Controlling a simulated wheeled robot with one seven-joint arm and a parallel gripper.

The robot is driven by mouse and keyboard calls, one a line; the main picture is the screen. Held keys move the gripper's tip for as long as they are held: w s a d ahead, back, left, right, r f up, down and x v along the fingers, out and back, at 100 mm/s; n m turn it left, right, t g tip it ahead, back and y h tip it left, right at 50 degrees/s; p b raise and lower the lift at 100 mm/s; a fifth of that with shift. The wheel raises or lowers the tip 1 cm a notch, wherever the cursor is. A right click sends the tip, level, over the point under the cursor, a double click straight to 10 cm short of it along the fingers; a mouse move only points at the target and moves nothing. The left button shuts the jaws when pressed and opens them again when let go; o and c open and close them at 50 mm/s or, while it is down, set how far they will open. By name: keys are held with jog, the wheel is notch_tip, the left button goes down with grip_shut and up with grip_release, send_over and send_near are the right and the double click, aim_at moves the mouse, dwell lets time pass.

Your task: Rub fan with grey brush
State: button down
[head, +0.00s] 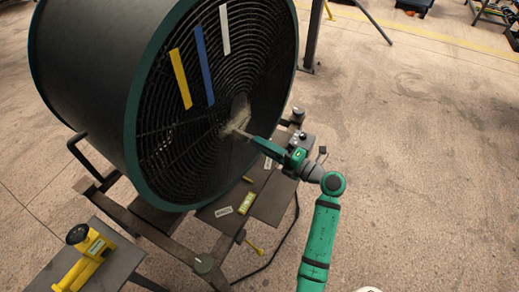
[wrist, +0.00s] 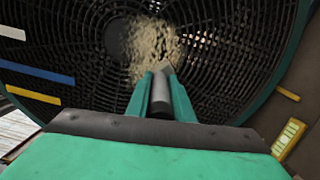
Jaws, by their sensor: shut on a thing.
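The fan (head: 190,130) is a large dark drum with a green rim and a black grille, and it stands on a metal frame. Yellow, blue and white strips hang on its grille. A pale, dusty patch (head: 238,120) lies near the grille's centre; it also shows in the wrist view (wrist: 152,45). My gripper (head: 254,138) points at this patch from the right. In the wrist view my gripper (wrist: 160,90) is shut on a grey brush (wrist: 160,97), seen as a grey handle between the green fingers. The brush's tip is at or near the patch; contact cannot be told.
A yellow and black tool (head: 83,250) stands on a dark bench (head: 112,262) at the lower left. A yellow-green level (head: 243,205) lies on the frame's shelf below the fan. A cable runs to the floor. The floor at right is open.

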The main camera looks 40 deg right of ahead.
jog(key=shift+w+d+r, duration=0.6)
jog(key=shift+w+d, duration=0.4)
jog(key=shift+d, duration=2.65)
jog(key=shift+s+a, duration=0.3)
jog(key=shift+a, duration=0.85)
jog(key=shift+s+a, duration=0.35)
jog(key=shift+a, duration=0.8)
jog(key=shift+s+a, duration=0.3)
jog(key=shift+a, duration=0.85)
jog(key=shift+s+a+r, duration=0.65)
jog(key=shift+s+a, duration=0.2)
jog(key=shift+a, duration=2.5)
jog(key=w+d, duration=0.3)
jog(key=d, duration=1)
jog(key=shift+w+d, duration=0.3)
jog(key=shift+s+a+r, duration=0.15)
jog(key=shift+a+r, duration=0.05)
jog(key=shift+a, duration=0.4)
jog(key=shift+s+a+r, duration=0.2)
jog(key=shift+a, duration=0.45)
jog(key=shift+s+a+r, duration=0.15)
jog(key=shift+a+r, duration=0.05)
jog(key=shift+a, duration=0.4)
